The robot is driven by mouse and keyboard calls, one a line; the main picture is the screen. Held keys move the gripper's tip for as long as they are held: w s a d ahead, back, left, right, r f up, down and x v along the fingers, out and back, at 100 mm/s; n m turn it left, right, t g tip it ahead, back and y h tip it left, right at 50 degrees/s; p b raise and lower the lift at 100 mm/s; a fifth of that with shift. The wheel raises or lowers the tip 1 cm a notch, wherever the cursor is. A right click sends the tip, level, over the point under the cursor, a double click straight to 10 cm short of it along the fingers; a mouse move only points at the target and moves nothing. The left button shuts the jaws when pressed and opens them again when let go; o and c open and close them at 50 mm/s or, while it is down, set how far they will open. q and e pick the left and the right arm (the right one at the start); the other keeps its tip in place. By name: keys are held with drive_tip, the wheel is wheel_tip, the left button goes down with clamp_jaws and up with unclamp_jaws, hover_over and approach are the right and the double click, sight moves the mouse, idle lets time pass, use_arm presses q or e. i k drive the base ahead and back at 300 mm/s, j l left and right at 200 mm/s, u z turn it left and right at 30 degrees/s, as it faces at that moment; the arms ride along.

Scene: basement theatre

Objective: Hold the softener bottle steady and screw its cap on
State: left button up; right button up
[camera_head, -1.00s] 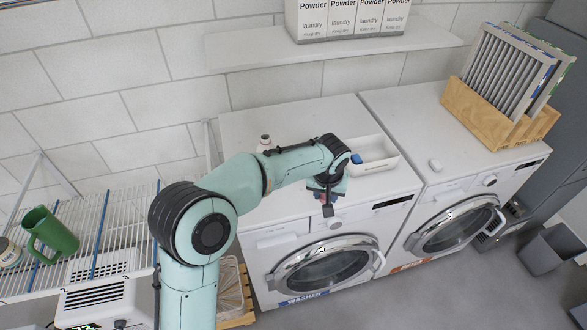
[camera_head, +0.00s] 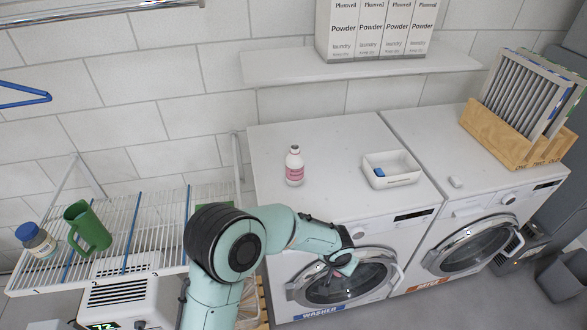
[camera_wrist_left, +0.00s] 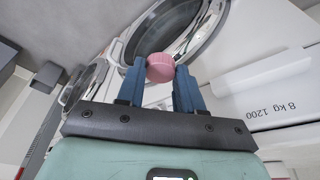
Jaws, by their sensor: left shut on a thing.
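The softener bottle (camera_head: 294,172), white with a pink label, stands upright on top of the left washing machine (camera_head: 340,140). Nothing touches it. My left gripper (camera_head: 343,263) is in front of the washer, at the height of its round door, below and to the right of the bottle. In the left wrist view, its blue fingers are shut on a round pink ribbed cap (camera_wrist_left: 160,69). The cap sits between the fingertips, apart from the bottle. My right gripper is in neither view.
A white tray (camera_head: 407,181) with a blue item stands right of the bottle. A small white object (camera_head: 455,182) lies on the right machine, with a wooden rack (camera_head: 497,144) behind. A wire shelf (camera_head: 150,222) at left holds a green pitcher (camera_head: 88,228) and blue-capped jar (camera_head: 37,241).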

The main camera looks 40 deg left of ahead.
sight(295, 160)
drive_tip(key=u, duration=0.5)
drive_tip(key=i+l+u, duration=0.1)
drive_tip(key=u, duration=0.4)
drive_tip(key=l+u, duration=0.15)
drive_tip(key=u, duration=0.35)
drive_tip(key=l+u, duration=0.15)
drive_tip(key=u, duration=0.35)
drive_tip(key=l+u, duration=0.1)
drive_tip(key=u, duration=0.4)
